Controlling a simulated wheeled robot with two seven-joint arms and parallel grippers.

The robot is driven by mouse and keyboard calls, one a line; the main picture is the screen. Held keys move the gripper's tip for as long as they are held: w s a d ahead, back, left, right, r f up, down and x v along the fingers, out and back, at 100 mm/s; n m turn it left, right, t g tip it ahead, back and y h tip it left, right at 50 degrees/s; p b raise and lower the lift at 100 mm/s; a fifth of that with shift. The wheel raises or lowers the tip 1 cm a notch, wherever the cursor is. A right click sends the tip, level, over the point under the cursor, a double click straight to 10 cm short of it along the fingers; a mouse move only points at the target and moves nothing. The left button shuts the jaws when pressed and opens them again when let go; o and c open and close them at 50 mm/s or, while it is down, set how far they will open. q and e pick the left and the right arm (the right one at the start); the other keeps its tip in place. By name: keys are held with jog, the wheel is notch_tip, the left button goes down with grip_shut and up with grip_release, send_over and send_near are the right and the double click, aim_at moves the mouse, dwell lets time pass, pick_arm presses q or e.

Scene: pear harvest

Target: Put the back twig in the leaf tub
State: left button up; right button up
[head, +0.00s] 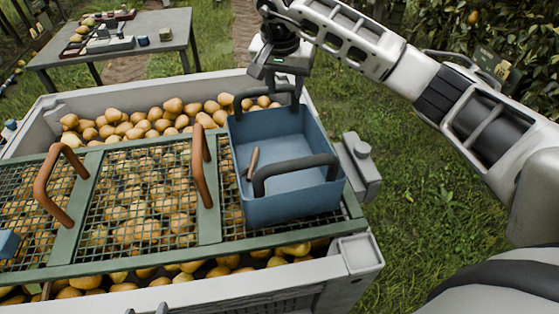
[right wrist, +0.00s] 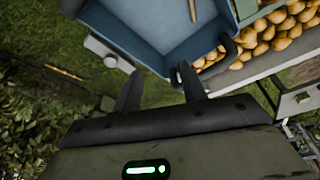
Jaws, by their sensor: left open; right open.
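The blue leaf tub (head: 290,205) with two dark handles sits on the right part of the green mesh rack. It also fills the top of the right wrist view (right wrist: 150,45). A short brown twig (head: 253,163) lies inside it, leaning near the left wall; its end shows in the right wrist view (right wrist: 188,28). My right gripper (head: 273,84) is open and empty at the tub's back rim, close to the back handle (head: 266,96). Two small tips of my left gripper (head: 146,309) seem to show at the bottom edge, open; the rest is cut off.
A grey crate (head: 225,295) of pears stands under the rack, with brown handles (head: 201,165) rising from it. Another thin brown stick (head: 46,291) shows at front left. A blue object (head: 9,243) is cut off at left. A table (head: 150,30) stands behind; grass lies right.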

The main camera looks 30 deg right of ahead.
jog(key=v, duration=0.9)
jog(key=shift+a, duration=0.1)
